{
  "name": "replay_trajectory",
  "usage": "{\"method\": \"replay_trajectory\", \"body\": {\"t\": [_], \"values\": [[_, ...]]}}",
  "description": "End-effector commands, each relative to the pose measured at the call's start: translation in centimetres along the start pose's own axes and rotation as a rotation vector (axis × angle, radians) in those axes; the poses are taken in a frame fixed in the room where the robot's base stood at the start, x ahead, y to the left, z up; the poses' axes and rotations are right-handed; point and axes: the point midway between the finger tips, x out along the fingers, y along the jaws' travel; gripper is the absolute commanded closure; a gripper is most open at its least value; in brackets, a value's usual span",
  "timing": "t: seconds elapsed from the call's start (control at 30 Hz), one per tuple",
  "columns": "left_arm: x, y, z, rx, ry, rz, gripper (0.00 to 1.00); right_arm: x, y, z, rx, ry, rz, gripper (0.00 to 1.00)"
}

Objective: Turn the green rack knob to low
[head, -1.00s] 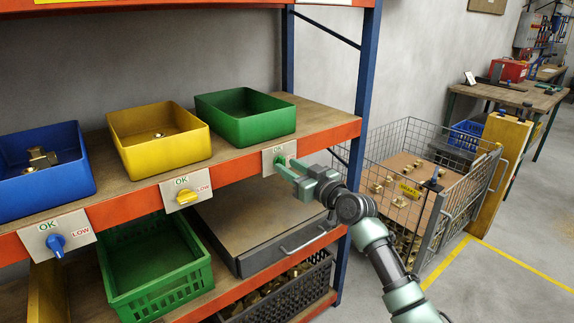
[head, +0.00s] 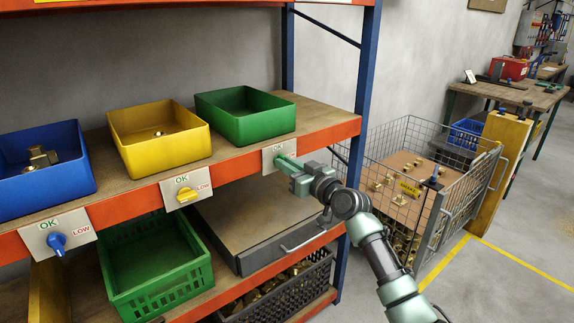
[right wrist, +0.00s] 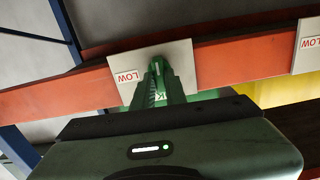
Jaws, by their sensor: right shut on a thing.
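The green rack knob (right wrist: 158,66) sits on a white plate (right wrist: 182,62) fixed to the orange shelf beam. My right gripper (right wrist: 160,82) is shut on the knob, with its fingers on either side of it. In the head view the right gripper (head: 284,163) reaches the plate from the right and hides most of the knob. The OK label (head: 279,149) shows above the fingers there. The LOW label (right wrist: 128,76) shows in the right wrist view, where the picture is upside down. The knob's exact pointing is hard to tell. My left gripper is out of view.
A green bin (head: 245,137) stands on the shelf above the knob. The yellow knob (head: 187,195) and blue knob (head: 57,242) are on plates to the left. A drawer handle (head: 303,239) juts out below. A wire cage (head: 402,160) stands right of the rack.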

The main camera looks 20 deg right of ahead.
Motion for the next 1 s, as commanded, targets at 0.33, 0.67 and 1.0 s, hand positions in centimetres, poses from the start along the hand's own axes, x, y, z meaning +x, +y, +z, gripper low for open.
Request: {"method": "replay_trajectory", "body": {"t": [0.33, 0.67, 1.0], "values": [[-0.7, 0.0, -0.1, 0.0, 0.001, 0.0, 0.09, 0.0, 0.1, 0.0, 0.233, -0.002, 0.0, 1.0], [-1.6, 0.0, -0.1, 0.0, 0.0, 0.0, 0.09, 0.0, 0.2, 0.0, 0.547, -0.002, 0.0, 1.0], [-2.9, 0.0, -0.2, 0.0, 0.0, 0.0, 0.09, 0.0, 0.3, 0.1, 0.873, -0.003, 0.001, 1.0]]}}
